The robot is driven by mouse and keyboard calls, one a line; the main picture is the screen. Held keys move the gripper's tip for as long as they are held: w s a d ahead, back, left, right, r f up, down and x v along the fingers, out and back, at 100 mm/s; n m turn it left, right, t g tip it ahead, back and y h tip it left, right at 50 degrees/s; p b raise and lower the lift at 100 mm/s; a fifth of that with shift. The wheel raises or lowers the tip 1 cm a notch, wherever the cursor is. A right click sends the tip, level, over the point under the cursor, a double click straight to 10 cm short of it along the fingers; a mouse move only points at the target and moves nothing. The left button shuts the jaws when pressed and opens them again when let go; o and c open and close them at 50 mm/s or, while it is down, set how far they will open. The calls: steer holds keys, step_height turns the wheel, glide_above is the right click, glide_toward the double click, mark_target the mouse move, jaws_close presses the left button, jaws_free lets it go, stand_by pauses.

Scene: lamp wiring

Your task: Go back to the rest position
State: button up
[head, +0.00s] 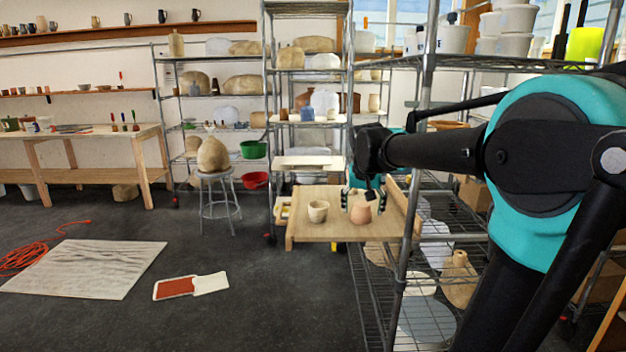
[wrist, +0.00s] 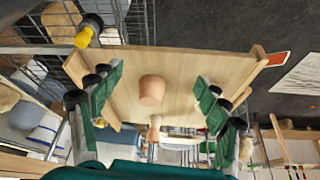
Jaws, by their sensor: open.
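My gripper (head: 365,194) is out in front of my arm, above the small wooden table (head: 302,239). In the wrist view my gripper (wrist: 158,100) has its two green-padded fingers spread wide, with nothing held between them. A terracotta pot (head: 361,214) stands on the table just below the fingers in the head view. A lighter cup-like pot (head: 318,210) stands to its left. In the wrist view a plain clay pot (wrist: 152,90) shows in the gap between the fingers, apart from both. The wooden board (wrist: 185,64) lies behind it.
A wire shelf (head: 405,270) with pottery stands close on the right, beside my arm. Another metal rack (head: 310,71) stands behind the table. A stool (head: 219,196) with a large pot is left of it. Open dark floor (head: 270,300) lies at front left.

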steer(key=s+d+f+n, duration=0.1)
steer(key=s+d+f, duration=0.1)
steer(key=s+f, duration=0.9)
steer(key=s+d+f+n+y, duration=0.1)
steer(key=s+d+f, duration=0.1)
steer(key=s+f, duration=1)
steer(key=shift+s+d+g, duration=0.15)
steer(key=shift+s+g, duration=0.15)
steer(key=shift+s, duration=0.45)
